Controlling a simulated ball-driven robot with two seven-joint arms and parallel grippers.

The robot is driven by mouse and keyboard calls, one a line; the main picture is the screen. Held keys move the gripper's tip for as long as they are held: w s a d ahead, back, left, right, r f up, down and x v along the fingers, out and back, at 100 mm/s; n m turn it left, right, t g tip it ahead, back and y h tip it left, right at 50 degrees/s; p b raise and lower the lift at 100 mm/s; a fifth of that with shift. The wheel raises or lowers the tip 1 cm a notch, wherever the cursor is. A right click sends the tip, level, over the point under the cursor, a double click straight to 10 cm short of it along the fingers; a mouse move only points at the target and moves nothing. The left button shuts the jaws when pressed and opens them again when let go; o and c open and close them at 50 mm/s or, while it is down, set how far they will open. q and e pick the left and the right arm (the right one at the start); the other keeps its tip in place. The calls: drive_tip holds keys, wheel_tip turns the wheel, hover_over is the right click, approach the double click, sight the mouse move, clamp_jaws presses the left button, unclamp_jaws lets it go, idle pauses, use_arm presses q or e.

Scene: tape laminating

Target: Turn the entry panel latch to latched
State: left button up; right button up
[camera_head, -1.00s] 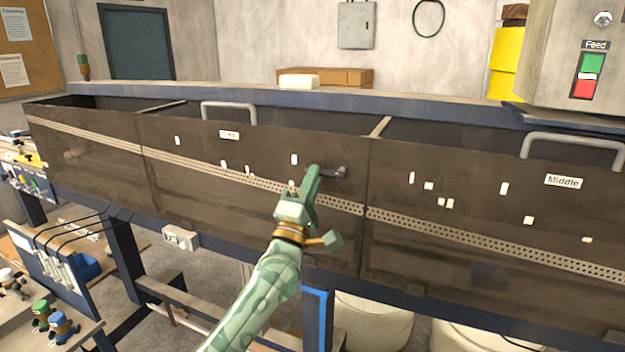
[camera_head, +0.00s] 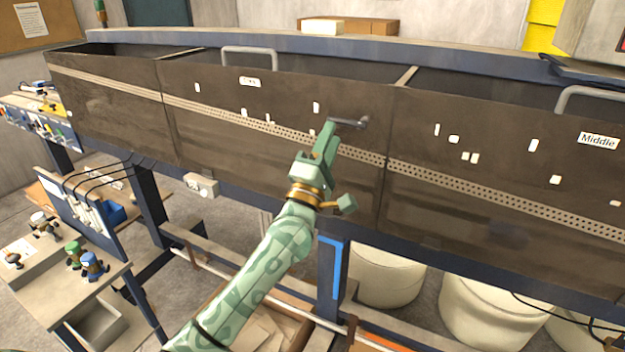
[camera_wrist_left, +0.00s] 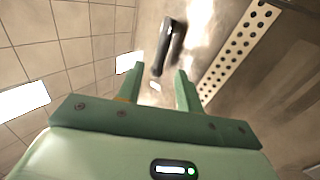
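The dark entry panel (camera_head: 215,120) carries a small label (camera_head: 250,82), its text hard to read. Its dark latch handle (camera_head: 352,123) is near the panel's upper right and points left, roughly level, from its pivot. My green left gripper (camera_head: 329,135) is at the free end of the handle. In the left wrist view, the gripper (camera_wrist_left: 158,82) has its fingers apart, and the black handle (camera_wrist_left: 168,42) reaches from beyond the tips to the gap between them. I cannot tell whether a finger touches it. My right gripper is out of view.
A perforated strip (camera_head: 440,178) runs along the panels below the latch. A panel labelled Middle (camera_head: 500,195) adjoins on the right. A grey bar handle (camera_head: 250,50) stands on the entry panel's top edge. White bins (camera_head: 385,280) stand under the frame.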

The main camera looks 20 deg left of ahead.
use_arm(q)
drive_tip(key=b+v, duration=0.2)
drive_tip(key=v, duration=1.1)
drive_tip(key=shift+s, duration=0.25)
drive_tip(key=shift+a+f, duration=0.1)
